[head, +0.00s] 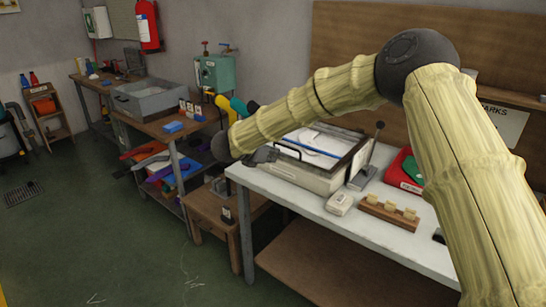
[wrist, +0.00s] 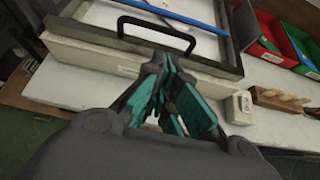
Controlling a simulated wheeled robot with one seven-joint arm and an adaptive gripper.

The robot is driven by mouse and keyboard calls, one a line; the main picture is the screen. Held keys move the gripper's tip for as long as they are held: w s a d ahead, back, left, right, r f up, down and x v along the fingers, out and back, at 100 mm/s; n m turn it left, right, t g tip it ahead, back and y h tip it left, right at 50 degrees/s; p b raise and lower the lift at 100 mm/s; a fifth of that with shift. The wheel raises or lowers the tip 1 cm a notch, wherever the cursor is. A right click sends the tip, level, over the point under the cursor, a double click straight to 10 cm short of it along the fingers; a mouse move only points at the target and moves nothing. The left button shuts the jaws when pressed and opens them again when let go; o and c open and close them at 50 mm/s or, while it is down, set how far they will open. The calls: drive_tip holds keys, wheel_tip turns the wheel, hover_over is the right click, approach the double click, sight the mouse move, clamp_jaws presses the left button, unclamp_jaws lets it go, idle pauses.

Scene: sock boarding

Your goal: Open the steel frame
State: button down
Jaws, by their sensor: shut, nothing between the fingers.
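The dark steel frame (head: 349,162) lies over a pale box-shaped unit (head: 312,178) on the white table, with a white sheet and a blue strip inside it. It looks lowered onto the unit. The wrist view shows the frame's front bar (wrist: 205,64) and its black loop handle (wrist: 157,24). The handle (head: 284,148) also shows in the head view. My gripper (wrist: 166,88) is shut and empty, its teal finger pads together just in front of the handle and apart from it. In the head view my gripper (head: 266,155) is at the unit's left end, its fingertips hard to make out.
On the table right of the unit are a small white box (head: 340,203), a wooden block with pale pegs (head: 389,213) and a red and green bin (head: 403,170). A grey upright lever (head: 377,137) stands beside the frame. A low wooden stool (head: 222,212) stands left of the table.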

sight(288, 158)
drive_tip(key=p+x, duration=0.1)
drive_tip(key=x, duration=0.7)
drive_tip(key=shift+w+d+f, duration=0.1)
drive_tip(key=shift+d+f, duration=0.05)
drive_tip(key=shift+d, duration=0.05)
